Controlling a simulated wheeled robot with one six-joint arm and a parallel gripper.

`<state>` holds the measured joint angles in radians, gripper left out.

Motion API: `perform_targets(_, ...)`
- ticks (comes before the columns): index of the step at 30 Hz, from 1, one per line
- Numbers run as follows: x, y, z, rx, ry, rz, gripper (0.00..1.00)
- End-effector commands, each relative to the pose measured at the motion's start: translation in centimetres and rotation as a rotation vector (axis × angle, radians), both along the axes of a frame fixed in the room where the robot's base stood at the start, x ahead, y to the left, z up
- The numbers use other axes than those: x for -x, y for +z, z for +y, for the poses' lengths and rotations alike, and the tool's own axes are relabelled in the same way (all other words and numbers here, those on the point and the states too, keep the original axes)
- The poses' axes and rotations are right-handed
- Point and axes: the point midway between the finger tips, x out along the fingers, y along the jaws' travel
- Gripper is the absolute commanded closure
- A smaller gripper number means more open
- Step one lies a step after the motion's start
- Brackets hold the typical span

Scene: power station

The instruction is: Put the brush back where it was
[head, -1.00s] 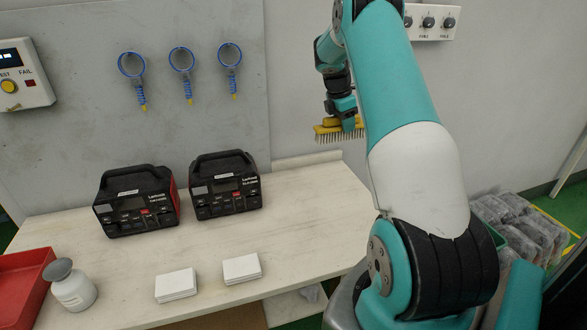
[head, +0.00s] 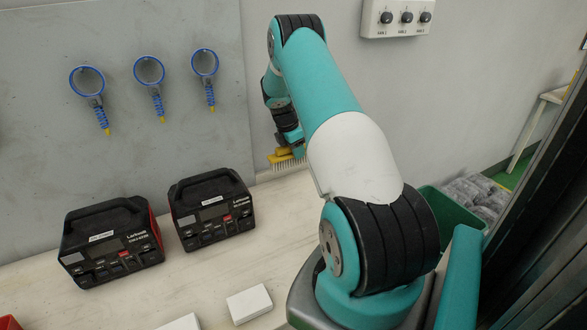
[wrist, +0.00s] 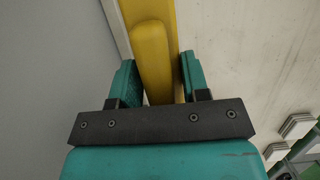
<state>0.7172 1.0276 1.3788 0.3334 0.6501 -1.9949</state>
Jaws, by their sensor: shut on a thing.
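The yellow brush (head: 284,159) with pale bristles is held at the end of my arm, near the wall behind the bench in the head view. My arm partly hides it there. In the wrist view, the brush's yellow body (wrist: 152,55) runs between the two teal fingers of my gripper (wrist: 157,78). My gripper is shut on the brush. The bristles are out of sight in the wrist view. I cannot tell whether the bristles touch the bench top.
The pale bench (head: 130,290) holds two black-and-red power units (head: 110,243) (head: 212,212) and white boxes (head: 249,304). Blue ring tools (head: 149,70) hang on the grey panel. A green bin (head: 445,205) with wrapped items stands at right.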

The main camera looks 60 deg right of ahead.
Motion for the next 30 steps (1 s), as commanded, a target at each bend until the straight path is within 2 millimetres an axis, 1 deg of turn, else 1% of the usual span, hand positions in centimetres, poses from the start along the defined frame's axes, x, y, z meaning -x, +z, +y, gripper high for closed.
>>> perform_targets(1,0.0,-1.2,0.1,-0.003,0.001,0.003,0.75)
perform_targets(4,0.0,-3.1,0.1,-0.001,0.001,0.001,0.75)
perform_targets(6,-0.1,-3.9,0.1,0.000,0.002,0.000,0.75)
perform_targets(10,-0.2,-4.9,0.1,0.000,0.003,0.000,0.75)
perform_targets(16,-0.2,-7.8,0.2,-0.001,0.004,0.001,0.75)
perform_targets(19,-0.2,-8.3,0.2,0.001,0.003,-0.001,0.75)
perform_targets(25,-0.2,-8.3,0.2,0.001,0.004,-0.002,0.75)
perform_targets(29,-0.2,-8.8,0.2,0.001,0.003,-0.001,0.75)
perform_targets(30,-0.2,-8.7,0.2,0.001,0.003,-0.001,0.51)
